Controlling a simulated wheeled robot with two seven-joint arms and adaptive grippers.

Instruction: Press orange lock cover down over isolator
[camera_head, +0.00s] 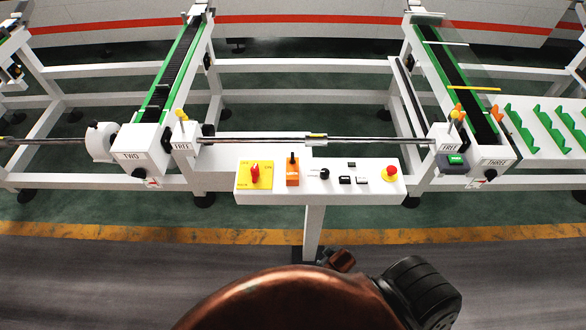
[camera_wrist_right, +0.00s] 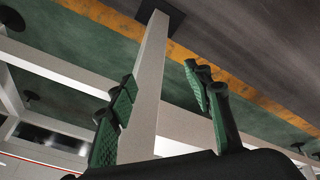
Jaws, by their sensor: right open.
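The isolator (camera_head: 255,173) is a red rotary handle on a yellow plate at the left end of the white control panel (camera_head: 335,192) in the head view. An orange block with a black top, seemingly the lock cover (camera_head: 292,175), stands upright just right of the yellow plate, apart from the red handle. My right gripper (camera_wrist_right: 161,80) shows in the right wrist view with its green-padded fingers spread and nothing between them. Behind them is a white post. Neither the isolator nor the cover shows in the wrist view. My left gripper is not in view.
The panel also holds a black knob (camera_head: 324,174), several black switches and a red stop button (camera_head: 389,174). A long metal shaft (camera_head: 260,140) runs behind the panel between the white conveyor frames. A yellow floor line (camera_head: 150,233) crosses in front.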

